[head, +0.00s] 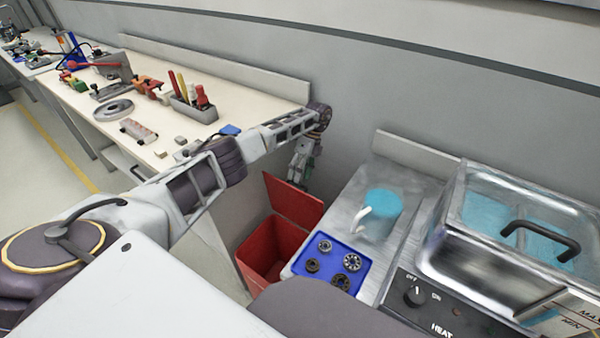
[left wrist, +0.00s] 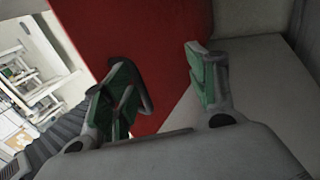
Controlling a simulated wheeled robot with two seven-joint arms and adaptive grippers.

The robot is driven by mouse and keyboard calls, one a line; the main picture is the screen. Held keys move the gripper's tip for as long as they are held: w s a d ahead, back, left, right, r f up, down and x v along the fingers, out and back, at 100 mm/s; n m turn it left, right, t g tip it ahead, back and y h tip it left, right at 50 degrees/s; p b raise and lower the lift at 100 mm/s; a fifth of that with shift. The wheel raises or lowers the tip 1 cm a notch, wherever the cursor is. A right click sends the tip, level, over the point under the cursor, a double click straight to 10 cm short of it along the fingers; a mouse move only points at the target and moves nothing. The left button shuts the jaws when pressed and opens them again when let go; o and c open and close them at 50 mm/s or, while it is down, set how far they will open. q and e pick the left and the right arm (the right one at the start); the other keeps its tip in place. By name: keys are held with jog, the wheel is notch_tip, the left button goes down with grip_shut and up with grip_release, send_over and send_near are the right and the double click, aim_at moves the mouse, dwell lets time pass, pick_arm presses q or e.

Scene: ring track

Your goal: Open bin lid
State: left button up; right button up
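A red bin (head: 262,254) stands on the floor between the workbench and the metal counter. Its red lid (head: 292,199) is raised and tilted up at the wall side, so part of the bin's inside shows. The lid fills the upper middle of the left wrist view (left wrist: 170,25), with a dark handle (left wrist: 147,92) on it. My left gripper (head: 303,180) is behind the raised lid, partly hidden by it. Its green-padded fingers (left wrist: 160,68) are apart with nothing between them. One finger overlaps the handle; I cannot tell if they touch. My right gripper is not in view.
The workbench (head: 75,105) on the left carries tools and a grey tool holder (head: 195,108). The metal counter (head: 337,218) on the right holds a blue tray (head: 326,248) of parts, a blue jug (head: 380,208) and a steel bath (head: 460,255). The wall is close behind.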

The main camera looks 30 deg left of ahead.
pick_arm(q)
jog(key=shift+s+d+f, duration=0.15)
jog(key=shift+d+f, duration=0.05)
jog(key=shift+f, duration=0.3)
jog(key=shift+r, duration=0.1)
jog(key=shift+c, duration=0.4)
jog(key=shift+r, duration=0.15)
jog(key=shift+c, duration=0.4)
jog(key=v, duration=1.2)
jog(key=shift+a+r, duration=0.15)
jog(key=shift+a, duration=0.05)
jog(key=shift+r, duration=0.15)
